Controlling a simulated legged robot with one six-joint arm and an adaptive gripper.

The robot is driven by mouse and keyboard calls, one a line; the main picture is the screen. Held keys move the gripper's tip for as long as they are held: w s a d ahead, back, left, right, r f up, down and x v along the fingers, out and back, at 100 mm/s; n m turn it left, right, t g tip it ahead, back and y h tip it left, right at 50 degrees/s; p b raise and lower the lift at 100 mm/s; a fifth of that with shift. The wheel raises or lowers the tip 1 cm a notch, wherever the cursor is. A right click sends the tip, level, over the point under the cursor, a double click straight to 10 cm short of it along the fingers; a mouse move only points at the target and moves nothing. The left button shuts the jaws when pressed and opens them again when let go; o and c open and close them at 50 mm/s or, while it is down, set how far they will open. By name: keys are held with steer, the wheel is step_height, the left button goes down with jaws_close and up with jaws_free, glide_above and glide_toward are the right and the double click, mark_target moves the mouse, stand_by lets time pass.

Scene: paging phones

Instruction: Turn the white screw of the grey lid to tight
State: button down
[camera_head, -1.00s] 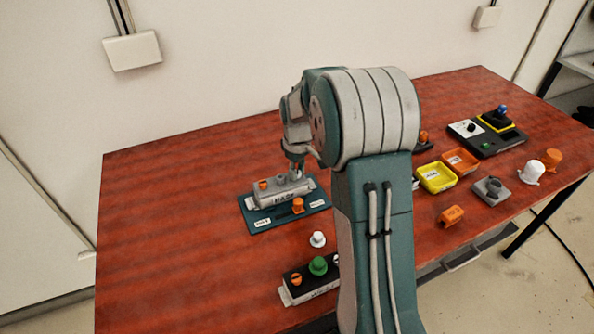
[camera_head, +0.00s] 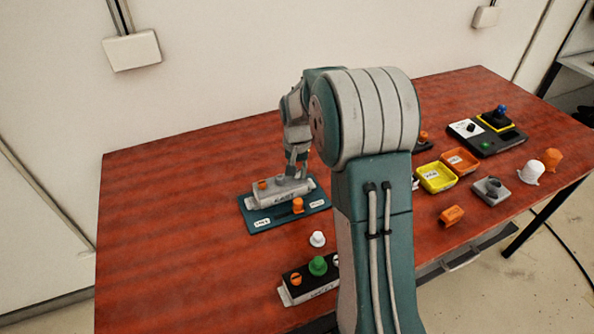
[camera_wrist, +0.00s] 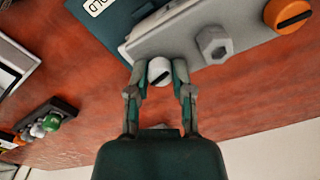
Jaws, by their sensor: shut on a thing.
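The grey lid (camera_head: 270,199) lies on the teal base plate (camera_head: 258,217) on the table's left half. The lid also shows in the wrist view (camera_wrist: 180,38), with an orange slotted screw (camera_wrist: 289,17) and a grey hex piece (camera_wrist: 213,44) on it. The white screw (camera_wrist: 160,71), with a dark slot, is at the lid's end nearest my gripper. My gripper (camera_wrist: 160,75) is shut on the white screw, one finger on each side of it. In the head view my gripper (camera_head: 297,174) is over the lid's right end and hides the screw.
An orange knob (camera_head: 298,205) stands at the plate's front. A white knob (camera_head: 317,239) and a black box with a green knob (camera_head: 318,265) stand nearer. Yellow (camera_head: 436,178) and orange (camera_head: 460,160) trays are to the right of my arm. The table's left side is clear.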

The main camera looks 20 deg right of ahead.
steer(key=shift+s+f+m, duration=0.1)
steer(key=shift+m, duration=1.5)
steer(key=shift+c, duration=2.4)
jaws_free()
steer(key=shift+a, duration=0.1)
step_height(320, 180, up, 12)
